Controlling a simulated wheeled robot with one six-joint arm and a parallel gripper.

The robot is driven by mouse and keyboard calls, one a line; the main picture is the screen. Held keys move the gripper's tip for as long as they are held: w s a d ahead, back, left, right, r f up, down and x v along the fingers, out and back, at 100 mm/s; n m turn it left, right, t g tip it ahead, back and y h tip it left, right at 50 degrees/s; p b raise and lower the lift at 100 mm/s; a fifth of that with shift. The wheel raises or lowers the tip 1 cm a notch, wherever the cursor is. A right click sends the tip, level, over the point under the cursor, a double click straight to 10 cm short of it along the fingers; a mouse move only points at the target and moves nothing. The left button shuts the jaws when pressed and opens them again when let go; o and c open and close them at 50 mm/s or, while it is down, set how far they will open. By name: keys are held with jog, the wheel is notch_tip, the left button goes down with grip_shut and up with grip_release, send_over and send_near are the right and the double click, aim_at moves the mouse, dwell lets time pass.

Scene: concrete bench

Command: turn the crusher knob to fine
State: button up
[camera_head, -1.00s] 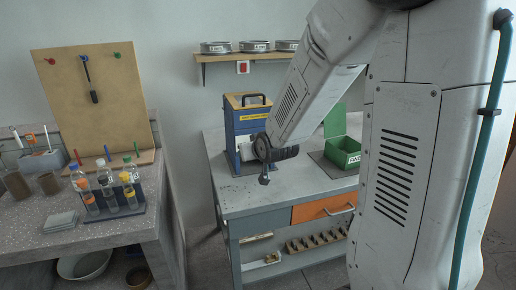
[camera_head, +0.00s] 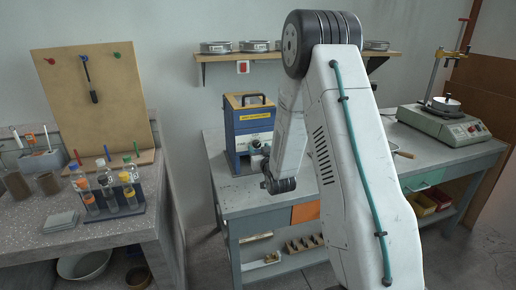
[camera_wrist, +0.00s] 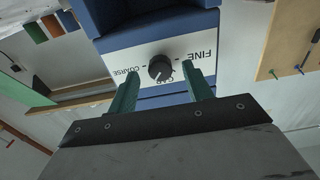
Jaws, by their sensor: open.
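The crusher (camera_head: 248,120) is a blue box with a black top handle and a yellow label, standing on the grey bench. In the wrist view its white front panel (camera_wrist: 135,59) appears turned over, with FINE on the right and COARSE on the left. The round black knob (camera_wrist: 160,68) sits between these words; I cannot tell its exact setting. My gripper (camera_wrist: 156,74) is open, its two green fingers on either side of the knob in the picture, with visible gaps. Contact and depth are unclear. In the head view my gripper (camera_head: 264,163) is low in front of the crusher, partly hidden by my wrist.
Bottles in a rack (camera_head: 112,200) stand on the left bench beside a pegboard (camera_head: 98,100). A wall shelf (camera_head: 225,57) holds metal sieves above the crusher. A pale green machine (camera_head: 445,125) stands at the right. My arm covers the middle of the bench.

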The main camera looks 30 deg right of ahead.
jog(key=shift+x, duration=1)
jog(key=c, duration=1)
jog(key=shift+o, duration=0.2)
